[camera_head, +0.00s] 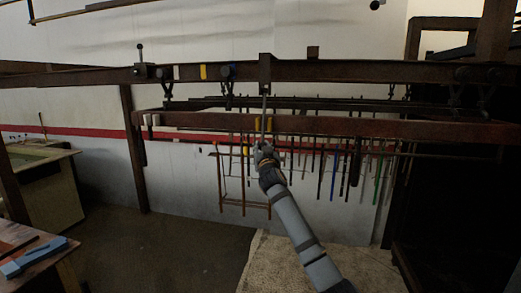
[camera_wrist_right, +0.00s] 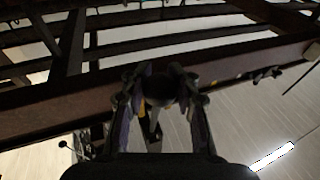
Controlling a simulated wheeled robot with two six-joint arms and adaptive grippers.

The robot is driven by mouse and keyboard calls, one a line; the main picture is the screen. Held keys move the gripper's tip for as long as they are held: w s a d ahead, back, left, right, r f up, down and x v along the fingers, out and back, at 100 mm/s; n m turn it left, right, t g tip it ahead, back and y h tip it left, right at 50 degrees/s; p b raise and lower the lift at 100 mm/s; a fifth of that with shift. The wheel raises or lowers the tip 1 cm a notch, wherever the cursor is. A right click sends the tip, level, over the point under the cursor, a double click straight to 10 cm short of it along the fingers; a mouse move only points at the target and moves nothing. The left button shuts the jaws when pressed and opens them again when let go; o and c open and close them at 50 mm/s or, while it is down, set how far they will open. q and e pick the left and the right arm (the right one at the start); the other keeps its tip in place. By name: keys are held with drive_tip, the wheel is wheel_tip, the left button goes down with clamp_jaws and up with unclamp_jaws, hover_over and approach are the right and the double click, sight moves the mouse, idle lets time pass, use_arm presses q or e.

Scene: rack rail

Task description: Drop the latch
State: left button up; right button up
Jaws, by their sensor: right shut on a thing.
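My right gripper (camera_head: 262,150) is raised at the end of my grey arm, just below the lower brown beam. It is shut on the lower end of a thin upright rod (camera_head: 264,112). The rod runs up to a dark block (camera_head: 265,68) on the upper rail. In the right wrist view, the fingers (camera_wrist_right: 160,88) close around a dark rounded piece, and a pale rod shows between them. An upright lever with a round knob (camera_head: 140,54) stands on the rail at the left. I cannot tell for certain which part is the latch. My left gripper is not in view.
The upper rail (camera_head: 350,71) and lower beam (camera_head: 360,127) cross the view. Several thin coloured rods (camera_head: 335,172) hang behind and right of my gripper. A thin brown frame (camera_head: 243,203) hangs to its left. A bench (camera_head: 45,190) stands far left; the floor between is clear.

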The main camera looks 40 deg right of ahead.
drive_tip(key=shift+w+d+f, duration=0.2)
drive_tip(key=shift+w+d, duration=1.2)
drive_tip(key=shift+d, duration=0.3)
drive_tip(key=o, duration=1.1)
drive_tip(key=shift+s+d, duration=0.15)
drive_tip(key=shift+c, duration=0.2)
drive_tip(key=shift+s+a+b, duration=0.1)
drive_tip(key=shift+a+b, duration=0.25)
drive_tip(key=shift+a, duration=0.05)
drive_tip(key=s+a+b, duration=0.2)
drive_tip(key=s+a, duration=0.1)
drive_tip(key=a, duration=0.1)
drive_tip(key=shift+s+a, duration=0.15)
drive_tip(key=shift+s, duration=0.25)
drive_tip(key=shift+s+a, duration=0.2)
drive_tip(key=shift+a, duration=0.05)
